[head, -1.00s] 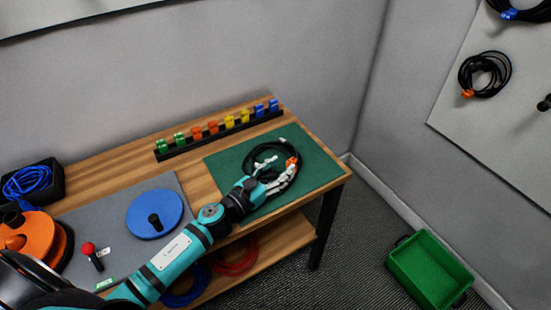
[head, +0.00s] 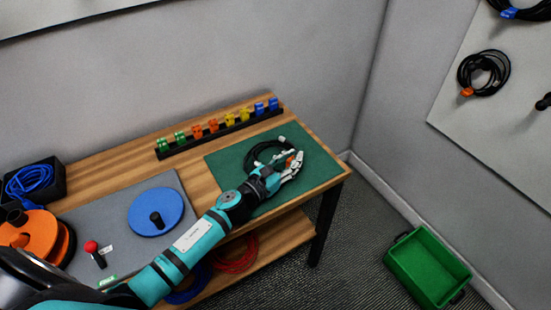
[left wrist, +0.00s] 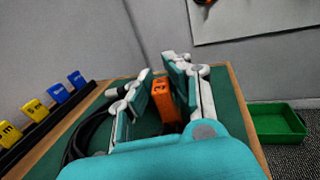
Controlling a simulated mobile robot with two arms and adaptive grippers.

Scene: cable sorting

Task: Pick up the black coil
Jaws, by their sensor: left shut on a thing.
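The black coil (head: 256,152) lies on the green mat (head: 233,161) near the right end of the wooden table. An orange tie wraps part of it. My left gripper (head: 295,160) is over the coil's right side and covers part of it. In the left wrist view, the gripper (left wrist: 154,85) has its fingers on both sides of the orange tie (left wrist: 166,100) and is shut on the coil there. The rest of the coil (left wrist: 85,137) curves out to the left. My right gripper is not in view.
A rack (head: 222,130) of coloured clips stands behind the mat. A blue disc (head: 145,213) with a black knob lies on a grey mat to the left. A green bin (head: 430,270) stands on the floor at right. Other coils hang on the wall board (head: 460,110).

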